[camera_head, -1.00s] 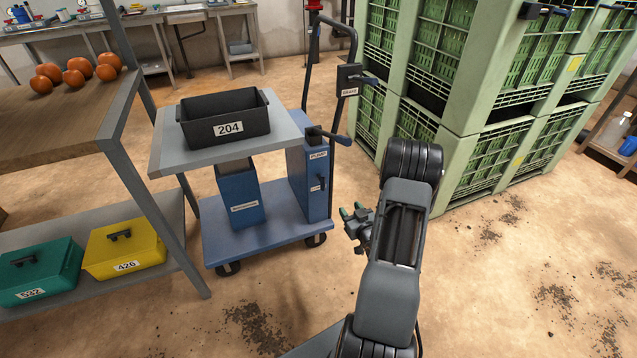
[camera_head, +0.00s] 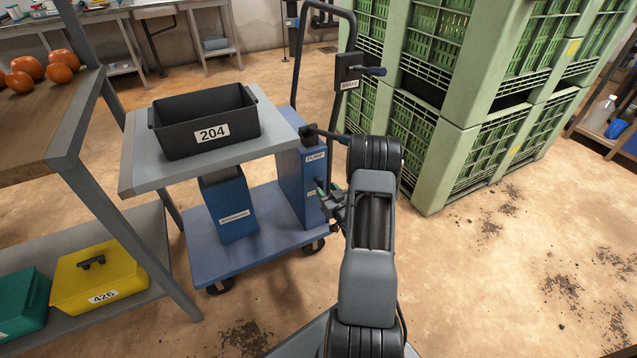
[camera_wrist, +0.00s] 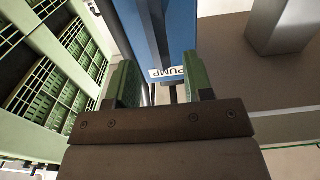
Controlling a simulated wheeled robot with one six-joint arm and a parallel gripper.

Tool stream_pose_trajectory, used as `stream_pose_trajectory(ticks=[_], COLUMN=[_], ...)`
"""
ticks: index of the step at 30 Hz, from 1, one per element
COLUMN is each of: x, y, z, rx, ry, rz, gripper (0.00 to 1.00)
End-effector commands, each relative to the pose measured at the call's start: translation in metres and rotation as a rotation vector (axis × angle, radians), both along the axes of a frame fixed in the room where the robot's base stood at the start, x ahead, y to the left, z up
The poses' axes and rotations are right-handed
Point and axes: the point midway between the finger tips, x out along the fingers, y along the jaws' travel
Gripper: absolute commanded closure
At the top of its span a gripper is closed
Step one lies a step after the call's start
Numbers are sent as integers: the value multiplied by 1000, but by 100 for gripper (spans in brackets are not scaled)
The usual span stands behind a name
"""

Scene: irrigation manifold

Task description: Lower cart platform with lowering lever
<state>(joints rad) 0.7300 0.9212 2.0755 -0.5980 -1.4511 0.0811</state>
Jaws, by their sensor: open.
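The cart's blue platform (camera_head: 262,252) sits low on wheels, with a raised grey top (camera_head: 135,168) above it. The pump handle (camera_head: 322,135) sticks out above that label. My gripper (camera_head: 322,192) is in front of the column's face, beside where the lowering lever is; the lever is mostly hidden in the head view.
A black bin 204 (camera_head: 185,125) stands on the raised top. A brake lever (camera_head: 368,71) is on the cart's push handle. Green stacked crates (camera_head: 430,160) stand close on the right. A shelf (camera_head: 160,230) with a yellow box (camera_head: 118,272) is at left. Floor at right is clear.

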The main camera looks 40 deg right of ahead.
Motion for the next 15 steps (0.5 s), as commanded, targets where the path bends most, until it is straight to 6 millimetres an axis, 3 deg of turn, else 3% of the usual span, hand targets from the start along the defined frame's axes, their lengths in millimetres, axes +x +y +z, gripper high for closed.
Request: stream_pose_trajectory(ticks=[6,15], x=[36,59], y=[-3,-7], z=[-1,0], rx=[-1,0], ry=[-2,0], rz=[3,2], gripper=[53,53])
